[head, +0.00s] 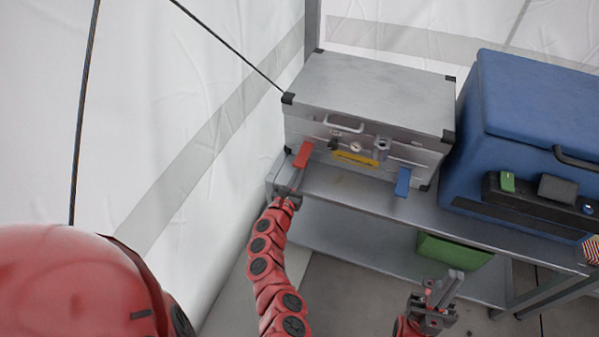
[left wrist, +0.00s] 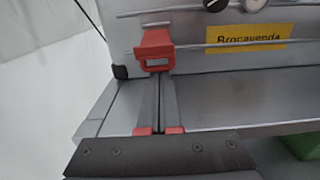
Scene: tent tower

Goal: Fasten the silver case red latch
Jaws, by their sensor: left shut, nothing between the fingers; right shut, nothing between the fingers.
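The silver case (head: 375,85) stands with its lid down on a metal shelf. Its red latch (head: 303,155) is at the left of the front face and juts outward; it also shows in the left wrist view (left wrist: 155,40). My left gripper (head: 296,177) is shut and empty, its fingertips just below the red latch. In the left wrist view the fingertips (left wrist: 158,78) are at the latch's lower edge; I cannot tell whether they touch. My right gripper (head: 448,287) is shut and empty, low in front of the shelf, away from the case.
A blue latch (head: 403,182) hangs at the right of the case front, with a yellow label (head: 356,158) between the latches. A blue cooler box (head: 530,130) stands close on the right. The shelf (head: 340,186) has a clear strip before the case. A green bin (head: 452,252) is below.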

